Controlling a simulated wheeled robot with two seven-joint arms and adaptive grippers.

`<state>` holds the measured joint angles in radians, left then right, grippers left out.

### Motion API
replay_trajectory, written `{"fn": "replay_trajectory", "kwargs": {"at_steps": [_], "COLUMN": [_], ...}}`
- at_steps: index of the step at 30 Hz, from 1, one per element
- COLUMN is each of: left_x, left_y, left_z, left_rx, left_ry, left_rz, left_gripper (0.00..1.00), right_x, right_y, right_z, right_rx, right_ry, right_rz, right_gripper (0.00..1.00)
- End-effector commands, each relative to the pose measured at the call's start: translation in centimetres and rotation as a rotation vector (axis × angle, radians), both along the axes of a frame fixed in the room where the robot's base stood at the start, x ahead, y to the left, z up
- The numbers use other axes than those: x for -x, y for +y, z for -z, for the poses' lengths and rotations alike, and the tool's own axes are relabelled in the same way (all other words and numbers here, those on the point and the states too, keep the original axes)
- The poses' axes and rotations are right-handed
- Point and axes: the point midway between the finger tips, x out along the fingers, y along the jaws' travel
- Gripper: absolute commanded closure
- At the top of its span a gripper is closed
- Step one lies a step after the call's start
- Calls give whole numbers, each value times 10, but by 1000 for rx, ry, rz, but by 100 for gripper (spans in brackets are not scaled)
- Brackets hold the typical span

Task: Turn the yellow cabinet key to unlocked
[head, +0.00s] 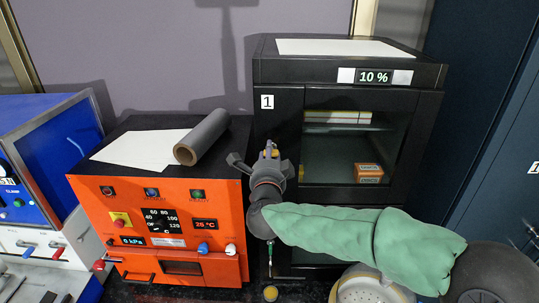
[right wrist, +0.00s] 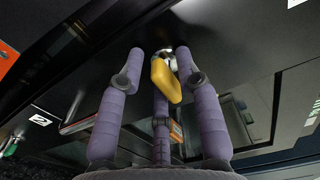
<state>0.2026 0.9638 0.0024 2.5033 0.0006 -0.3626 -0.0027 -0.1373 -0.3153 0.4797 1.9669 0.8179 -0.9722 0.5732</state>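The yellow key (right wrist: 166,80) sits in a silver lock on the dark front of the black cabinet (head: 279,130). In the head view only a small yellow part of it (head: 269,150) shows above my right gripper (head: 264,163). In the right wrist view my right gripper (right wrist: 160,62) has its purple fingers spread around the key, one on the left, one on the right and one below. A gap shows between the key and the left finger. The right finger is very close to the key; contact cannot be told. My left gripper is not in view.
The cabinet's glass window (head: 345,150) shows boxes inside, right of my gripper. An orange oven (head: 150,215) with a grey roll (head: 203,137) on top stands close on the left. A blue machine (head: 45,150) is at far left. A white container (head: 365,288) is below my arm.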

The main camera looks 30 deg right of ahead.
Motion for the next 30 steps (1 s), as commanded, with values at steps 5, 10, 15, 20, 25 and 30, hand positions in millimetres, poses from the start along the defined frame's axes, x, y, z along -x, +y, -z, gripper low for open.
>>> {"fn": "replay_trajectory", "kwargs": {"at_steps": [5, 10, 15, 20, 25, 30], "left_x": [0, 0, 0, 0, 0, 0], "left_y": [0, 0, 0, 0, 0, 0], "left_z": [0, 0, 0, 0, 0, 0], "left_rx": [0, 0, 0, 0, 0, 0], "left_ry": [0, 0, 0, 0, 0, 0], "left_rz": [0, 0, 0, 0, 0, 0], "left_gripper": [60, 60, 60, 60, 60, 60], "right_x": [0, 1, 13, 39, 68, 89], "right_y": [0, 1, 9, 25, 43, 56], "right_z": [0, 0, -1, -1, -1, -1], "right_rx": [-1, -1, -2, -2, -2, -1], "right_ry": [-1, -1, -2, -5, -3, -3], "right_rz": [0, 0, -2, -4, -5, -4], "right_gripper": [56, 56, 56, 56, 56, 56]}}
